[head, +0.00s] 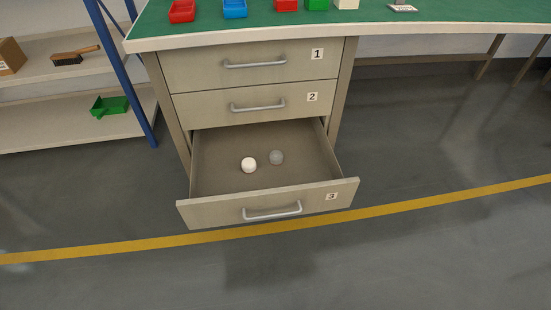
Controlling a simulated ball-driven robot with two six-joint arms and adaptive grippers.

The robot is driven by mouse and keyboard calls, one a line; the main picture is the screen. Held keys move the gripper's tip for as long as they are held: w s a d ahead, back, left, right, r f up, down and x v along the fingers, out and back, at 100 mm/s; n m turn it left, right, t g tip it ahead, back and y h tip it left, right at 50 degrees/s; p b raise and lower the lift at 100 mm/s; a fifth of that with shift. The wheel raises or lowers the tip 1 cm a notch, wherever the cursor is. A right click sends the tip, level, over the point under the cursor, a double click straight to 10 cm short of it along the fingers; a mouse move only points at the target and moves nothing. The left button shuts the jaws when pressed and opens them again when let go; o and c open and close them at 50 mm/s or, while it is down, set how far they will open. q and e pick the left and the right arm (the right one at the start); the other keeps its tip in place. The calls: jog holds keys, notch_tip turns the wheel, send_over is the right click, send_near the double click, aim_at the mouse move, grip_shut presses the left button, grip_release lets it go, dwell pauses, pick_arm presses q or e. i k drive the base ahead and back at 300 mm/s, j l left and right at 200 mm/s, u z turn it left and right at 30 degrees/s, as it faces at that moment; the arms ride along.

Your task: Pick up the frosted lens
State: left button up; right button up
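Drawer 3 (200,212), the lowest of the cabinet, stands pulled open in the head view. The left one is a bright white rounded piece (249,165). Neither of my grippers is in view.
Drawer 1 (195,64) and drawer 2 (200,104) above are shut. The green-topped bench (430,12) holds red, blue and green bins along its edge. A shelf rack (60,130) with a brush and a green scoop stands left. The floor in front is clear.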

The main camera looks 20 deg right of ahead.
aim_at(249, 164)
jog(key=i+j+z, duration=0.3)
jog(key=i+j, duration=0.2)
jog(key=j, duration=0.2)
jog(key=i+j+z, duration=0.15)
jog(key=j, duration=0.2)
jog(key=i, duration=0.05)
